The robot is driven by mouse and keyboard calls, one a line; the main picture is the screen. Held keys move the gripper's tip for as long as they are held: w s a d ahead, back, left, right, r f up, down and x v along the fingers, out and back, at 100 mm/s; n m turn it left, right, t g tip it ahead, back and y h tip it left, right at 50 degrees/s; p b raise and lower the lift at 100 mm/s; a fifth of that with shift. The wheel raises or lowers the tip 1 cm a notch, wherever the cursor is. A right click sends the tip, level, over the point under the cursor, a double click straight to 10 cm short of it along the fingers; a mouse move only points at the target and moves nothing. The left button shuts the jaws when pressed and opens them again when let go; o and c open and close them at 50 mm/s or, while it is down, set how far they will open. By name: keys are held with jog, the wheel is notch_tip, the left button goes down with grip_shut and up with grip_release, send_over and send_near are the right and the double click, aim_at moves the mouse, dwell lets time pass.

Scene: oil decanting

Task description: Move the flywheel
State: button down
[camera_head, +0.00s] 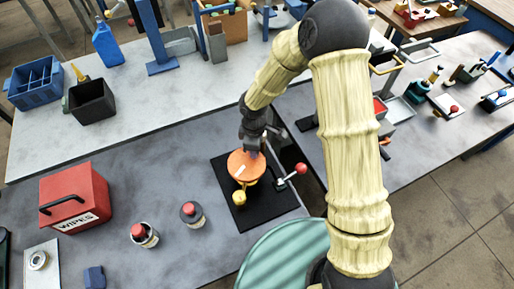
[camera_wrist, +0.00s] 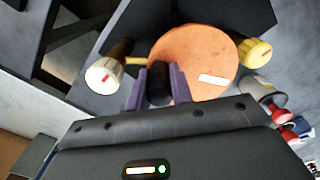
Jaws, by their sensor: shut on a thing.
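The flywheel is an orange disc (camera_head: 243,168) with a white mark, mounted over a black base plate in the middle of the head view. It also shows in the wrist view (camera_wrist: 195,58). My gripper (camera_head: 252,148) comes down at the disc's far edge. In the wrist view, my gripper's two purple fingers (camera_wrist: 158,92) are closed around a dark knob (camera_wrist: 158,78) at the disc's rim. Part of the knob is hidden between the fingers.
A yellow knob (camera_head: 239,198) and a red-ball lever (camera_head: 300,169) flank the disc on the black base plate (camera_head: 262,213). Two red-capped bottles (camera_head: 192,213) (camera_head: 145,235) and a red wipes box (camera_head: 76,197) stand to the left.

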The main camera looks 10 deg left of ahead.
aim_at(241, 152)
jog(key=n, duration=0.1)
jog(key=a+n, duration=0.1)
jog(key=n+p, duration=0.1)
jog(key=shift+w+a+r+n, duration=0.15)
jog(key=shift+w+a+n, duration=0.15)
jog(key=shift+n, duration=0.1)
jog(key=n, duration=0.1)
jog(key=a+n, duration=0.1)
jog(key=shift+n+p, duration=0.3)
jog(key=shift+p, duration=0.1)
jog(key=n, duration=0.1)
jog(key=a+n+p, duration=0.1)
jog(key=n, duration=0.1)
jog(key=a+n, duration=0.1)
jog(key=n, duration=0.1)
jog(key=shift+s, duration=0.3)
jog(key=c, duration=1.2)
grip_release()
jog(key=shift+d, duration=0.1)
jog(key=shift+c, duration=0.2)
notch_tip(241, 152, up, 17)
jog(key=b, duration=0.2)
